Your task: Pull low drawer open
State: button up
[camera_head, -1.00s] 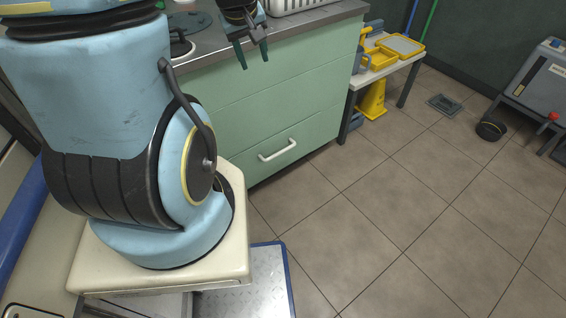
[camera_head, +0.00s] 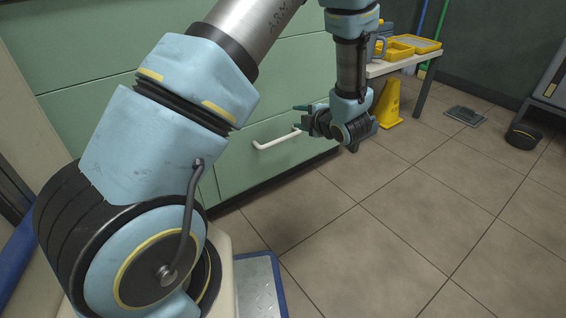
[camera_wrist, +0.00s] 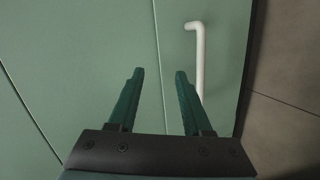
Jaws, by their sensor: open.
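The low drawer (camera_head: 235,170) is a pale green front at the bottom of the cabinet, and it looks closed. Its white bar handle (camera_head: 272,142) is partly hidden behind my gripper at its right end. My gripper (camera_head: 298,117) is open, with dark green fingers pointing left toward the drawer front near the handle's right end. In the wrist view, my gripper's fingers (camera_wrist: 158,75) are apart with nothing between them. The handle (camera_wrist: 199,60) stands to the right of the right finger, outside the gap, its lower part hidden behind that finger.
A yellow wet-floor stand (camera_head: 388,103) and a side table with yellow trays (camera_head: 398,48) are right of the cabinet. The tiled floor (camera_head: 400,220) before the drawer is clear.

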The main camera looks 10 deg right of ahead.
aim_at(283, 139)
jog(key=s+f+n+t+y+b, duration=0.1)
jog(key=s+f+n+y+b, duration=0.3)
jog(key=f, duration=0.5)
jog(key=shift+m+h, duration=0.4)
jog(key=shift+h, duration=0.1)
jog(key=b+x, duration=0.5)
jog(key=x, duration=0.4)
jog(key=shift+w+d+r, duration=0.1)
jog(key=shift+w+r, duration=0.05)
jog(key=shift+w, duration=0.1)
jog(key=shift+w+b, duration=0.3)
jog(key=shift+w, duration=0.1)
grip_shut()
